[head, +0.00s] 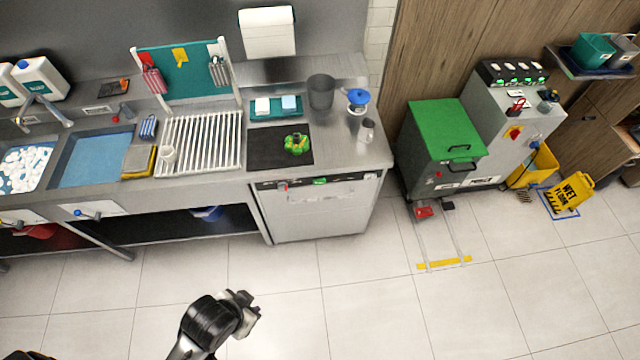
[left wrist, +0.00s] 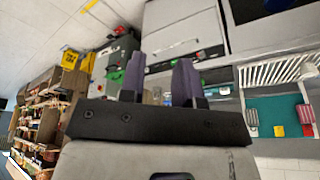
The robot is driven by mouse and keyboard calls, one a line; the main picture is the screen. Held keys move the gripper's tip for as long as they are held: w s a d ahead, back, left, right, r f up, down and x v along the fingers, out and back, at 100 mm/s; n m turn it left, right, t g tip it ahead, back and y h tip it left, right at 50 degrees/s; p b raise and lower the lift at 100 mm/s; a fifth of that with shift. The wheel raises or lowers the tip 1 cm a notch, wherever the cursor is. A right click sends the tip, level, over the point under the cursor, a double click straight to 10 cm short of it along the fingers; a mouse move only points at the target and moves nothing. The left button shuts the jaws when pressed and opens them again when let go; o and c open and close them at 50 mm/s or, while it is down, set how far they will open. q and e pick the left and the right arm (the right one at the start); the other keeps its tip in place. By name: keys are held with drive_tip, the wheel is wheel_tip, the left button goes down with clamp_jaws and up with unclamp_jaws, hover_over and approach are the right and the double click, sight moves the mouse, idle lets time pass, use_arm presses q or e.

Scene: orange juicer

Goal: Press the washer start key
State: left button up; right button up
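The washer (head: 318,212) is a white-fronted steel unit under the right end of the counter. A green key (head: 320,181) sits in the middle of its dark top strip, with a small red part (head: 283,186) to the left. My left gripper (head: 250,312) is over the floor in front of the washer, clearly apart from it. My right gripper is not in view.
Sinks (head: 93,160) and a drying rack (head: 202,140) line the counter to the left. A green-lidded bin (head: 440,128) and a grey machine (head: 512,115) stand right of the washer. A yellow wet-floor sign (head: 572,192) is farther right. The tiled floor before the washer is clear.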

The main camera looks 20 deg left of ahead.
use_arm(q)
clamp_jaws()
idle(1.4)
